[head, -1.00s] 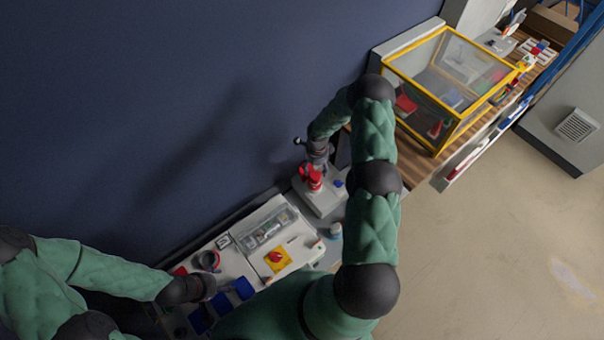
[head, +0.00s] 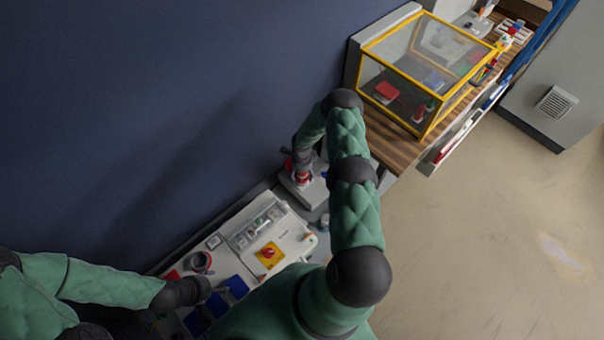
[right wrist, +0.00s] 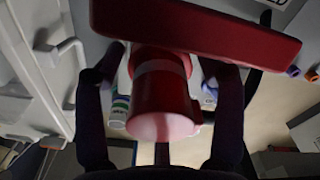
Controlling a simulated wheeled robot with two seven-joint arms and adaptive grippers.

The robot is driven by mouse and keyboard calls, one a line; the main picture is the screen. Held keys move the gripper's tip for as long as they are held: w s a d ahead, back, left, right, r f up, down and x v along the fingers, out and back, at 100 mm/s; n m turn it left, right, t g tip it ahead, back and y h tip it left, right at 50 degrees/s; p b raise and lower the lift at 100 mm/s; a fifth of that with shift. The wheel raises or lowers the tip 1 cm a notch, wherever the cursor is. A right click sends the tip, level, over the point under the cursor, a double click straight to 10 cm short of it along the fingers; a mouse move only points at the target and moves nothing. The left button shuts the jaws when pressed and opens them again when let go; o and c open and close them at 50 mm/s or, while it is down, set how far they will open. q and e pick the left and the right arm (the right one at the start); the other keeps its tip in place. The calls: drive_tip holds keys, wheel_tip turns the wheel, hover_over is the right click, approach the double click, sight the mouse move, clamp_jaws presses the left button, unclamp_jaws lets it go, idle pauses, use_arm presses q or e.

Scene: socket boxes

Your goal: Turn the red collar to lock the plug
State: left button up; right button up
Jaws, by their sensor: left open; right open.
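A red cylindrical part (right wrist: 162,100), with a pale band and a bright round end, fills the middle of the right wrist view. A wide red bar (right wrist: 200,25) lies across the top of that view. I cannot tell which red surface is the collar and which the plug. My right gripper (right wrist: 167,72) is open, with one dark finger on each side of the red cylinder; contact is unclear. In the head view my right gripper (head: 298,163) partly hides the red part (head: 303,177) on a grey box. My left gripper (head: 198,290) is open near blue parts.
A white panel (head: 290,238) with a yellow plate and red knob (head: 268,253) lies in front of the grey box (head: 311,194). Blue covers (head: 235,286) are by my left gripper. A yellow-framed clear case (head: 425,75) stands on the wooden bench. The dark wall is close behind.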

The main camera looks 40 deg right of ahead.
drive_tip(key=c, duration=0.9)
drive_tip(key=shift+m, duration=0.3)
drive_tip(key=m+b, duration=0.1)
drive_tip(key=m, duration=0.1)
drive_tip(key=shift+m, duration=0.3)
drive_tip(key=shift+m+b, duration=0.5)
drive_tip(key=shift+m, duration=1.6)
